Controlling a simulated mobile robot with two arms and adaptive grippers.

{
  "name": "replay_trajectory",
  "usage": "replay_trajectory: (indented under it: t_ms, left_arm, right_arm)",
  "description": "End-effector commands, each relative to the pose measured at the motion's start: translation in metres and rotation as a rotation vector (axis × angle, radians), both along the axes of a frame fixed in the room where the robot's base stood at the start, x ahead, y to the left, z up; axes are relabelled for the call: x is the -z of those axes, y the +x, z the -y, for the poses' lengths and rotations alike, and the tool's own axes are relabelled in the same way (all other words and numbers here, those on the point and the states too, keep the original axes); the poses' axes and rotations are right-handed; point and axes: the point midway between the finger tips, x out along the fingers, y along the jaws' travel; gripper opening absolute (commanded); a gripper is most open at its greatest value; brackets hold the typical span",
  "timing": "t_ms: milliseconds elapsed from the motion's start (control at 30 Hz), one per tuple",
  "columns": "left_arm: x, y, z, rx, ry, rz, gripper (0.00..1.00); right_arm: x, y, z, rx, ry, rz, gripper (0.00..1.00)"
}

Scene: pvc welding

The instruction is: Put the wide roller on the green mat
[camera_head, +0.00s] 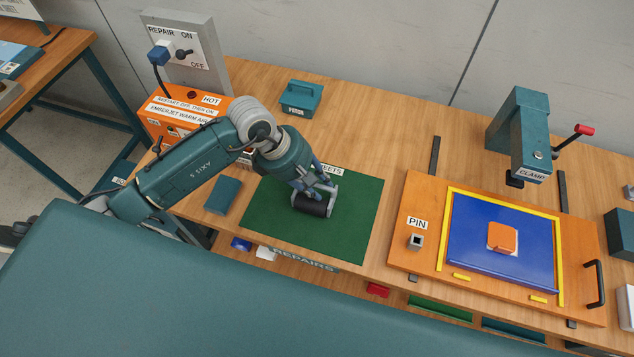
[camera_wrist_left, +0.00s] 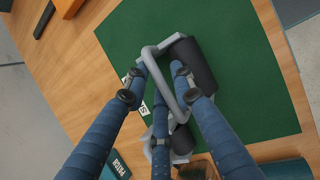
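The wide roller (camera_head: 308,205) has a black cylinder and a grey frame. It is at the green mat (camera_head: 355,215), over its middle in the head view, and appears to rest on it. My left gripper (camera_head: 316,186) points down at the frame. In the left wrist view its blue fingers (camera_wrist_left: 160,72) straddle the grey bar of the roller (camera_wrist_left: 198,66). I cannot tell whether they press on it. A smaller dark part shows near the frame's lower end, partly behind a finger. My right gripper is not in view.
A teal box (camera_head: 302,97) stands behind the mat, and a small teal block (camera_head: 223,194) lies left of it. The orange warm-air unit (camera_head: 180,108) is further left.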

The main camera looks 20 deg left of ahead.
Motion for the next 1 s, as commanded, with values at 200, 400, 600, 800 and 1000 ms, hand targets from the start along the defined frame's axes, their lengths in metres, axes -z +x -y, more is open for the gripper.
replay_trajectory:
  t_ms: [200,400,600,800,1000]
  left_arm:
    - [0.000,-0.001,0.000,0.000,0.000,-0.002,0.33]
    - [-0.006,-0.001,-0.002,0.000,0.001,0.000,0.33]
    - [-0.037,-0.006,-0.017,-0.001,0.004,0.005,0.33]
    - [-0.076,-0.014,-0.034,-0.001,0.003,0.003,0.33]
    - [-0.103,-0.020,-0.044,-0.001,0.001,0.001,0.33]
  right_arm:
    - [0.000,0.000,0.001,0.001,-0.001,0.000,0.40]
    - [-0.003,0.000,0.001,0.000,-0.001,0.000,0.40]
    - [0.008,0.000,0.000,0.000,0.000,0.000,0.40]
    - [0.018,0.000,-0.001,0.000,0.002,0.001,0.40]
    - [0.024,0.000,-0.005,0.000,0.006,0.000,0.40]
